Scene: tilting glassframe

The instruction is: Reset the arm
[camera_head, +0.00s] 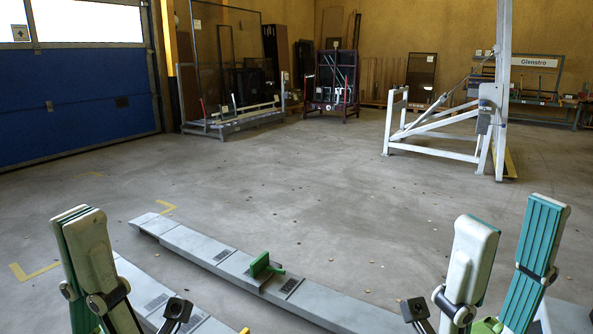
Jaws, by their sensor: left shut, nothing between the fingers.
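My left gripper (78,214) is at the lower left of the head view, pointing up. Its green and white fingers are together with nothing between them. My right gripper (510,218) is at the lower right, also pointing up. Its two fingers stand wide apart, and I see nothing between them. The lower parts of both arms are cut off by the bottom edge of the picture. A white tilting frame (440,145) with a tall post stands on the floor at the upper right, well beyond both grippers.
A long grey beam (200,243) with a green block (260,264) lies low across the front. A blue door (75,103) is on the left. A rack (232,122) and a dark framed cart (332,85) stand at the back. The middle floor (270,185) is open.

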